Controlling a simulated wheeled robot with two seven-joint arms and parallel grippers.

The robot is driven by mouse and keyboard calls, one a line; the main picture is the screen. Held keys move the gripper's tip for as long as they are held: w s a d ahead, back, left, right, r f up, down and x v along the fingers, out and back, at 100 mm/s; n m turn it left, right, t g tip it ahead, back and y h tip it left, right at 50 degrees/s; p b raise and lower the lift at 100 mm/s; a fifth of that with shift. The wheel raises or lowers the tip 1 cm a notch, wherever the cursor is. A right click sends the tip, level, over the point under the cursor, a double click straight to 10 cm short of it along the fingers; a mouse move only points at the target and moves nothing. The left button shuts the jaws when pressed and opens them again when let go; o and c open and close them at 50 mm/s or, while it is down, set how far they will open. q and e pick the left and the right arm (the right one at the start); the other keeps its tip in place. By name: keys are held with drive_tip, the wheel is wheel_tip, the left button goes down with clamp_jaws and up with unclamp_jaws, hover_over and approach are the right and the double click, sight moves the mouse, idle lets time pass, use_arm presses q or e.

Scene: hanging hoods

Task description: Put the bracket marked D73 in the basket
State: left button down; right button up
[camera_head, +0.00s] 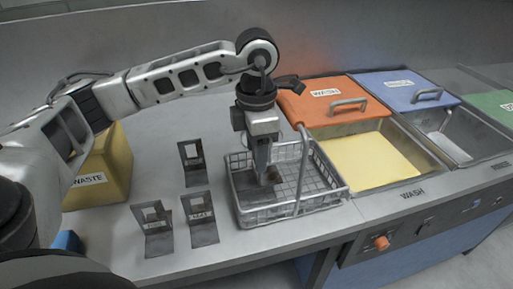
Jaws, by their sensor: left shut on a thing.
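My left gripper (266,178) points down into the wire basket (325,199) and is shut on a small dark bracket (271,175), mostly hidden by the fingers and the mesh. I cannot read a mark on it. Three more dark metal brackets stand on the counter left of the basket: one at the back (192,163), one at the front left (154,230) and one at the front right (199,218). The two front ones carry small labels, too small to read surely. My right gripper is not in view.
A yellow waste bin (108,165) stands at the left, partly behind my arm. Right of the basket is a wash tank (372,160) of yellow liquid with an orange lid (312,104). A blue-lidded tank (405,90) lies beyond it. A control panel with an orange knob (382,243) is at the front.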

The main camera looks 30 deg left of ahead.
use_arm(q)
drive_tip(key=shift+f, duration=0.3)
drive_tip(key=shift+f, duration=0.2)
drive_tip(key=shift+f+b, duration=0.25)
drive_tip(key=shift+b, duration=0.2)
drive_tip(key=shift+f, duration=0.15)
drive_tip(key=shift+f, duration=0.1)
drive_tip(key=c, duration=0.6)
unclamp_jaws()
